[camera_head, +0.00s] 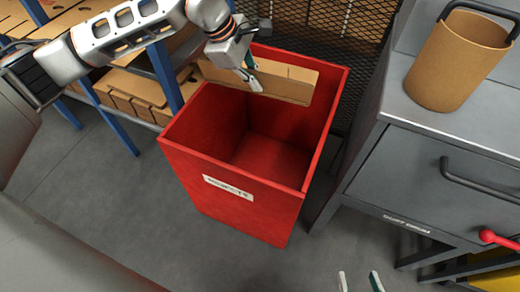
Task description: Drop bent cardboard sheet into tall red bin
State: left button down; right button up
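The tall red bin (235,186) stands open-topped in the middle of the head view, with a white label on its front. The tan bent cardboard sheet (290,84) is at the bin's back part, partly overlapping the opening and the back rim. My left gripper (250,77) is at the sheet's upper edge, over the back of the bin, and appears shut on it; the fingers hide part of the sheet. My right gripper (361,283) shows only as two fingertips at the bottom edge, spread apart with nothing between them.
A grey cabinet (425,165) with a dark handle stands right of the bin, with a tan round container (455,65) on top. A blue-framed shelf (165,75) with cardboard pieces is at the left back. Black mesh (330,45) rises behind the bin. Floor at front left is clear.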

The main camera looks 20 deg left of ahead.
pick_arm(q)
notch_tip(320, 180, down, 5)
jog(key=b, duration=0.2)
jog(key=shift+f+b, duration=0.2)
jog(key=shift+b, duration=0.2)
pick_arm(e)
jog(key=shift+w+a+r+m+t+y, duration=0.15)
jog(key=shift+w+a+r+m+y, duration=0.15)
jog(key=shift+a, duration=0.25)
jog(key=shift+w+a+r+m+t+y, duration=0.1)
jog(key=shift+w+a+r+m+t, duration=0.1)
jog(key=shift+a+r, duration=0.3)
jog(key=shift+f, duration=0.1)
pick_arm(q)
jog(key=c, duration=2.2)
grip_release()
jog(key=shift+o, duration=0.2)
pick_arm(e)
jog(key=shift+s, duration=0.1)
jog(key=shift+a, duration=0.1)
pick_arm(q)
jog(key=v, duration=1.2)
jog(key=shift+a, duration=0.1)
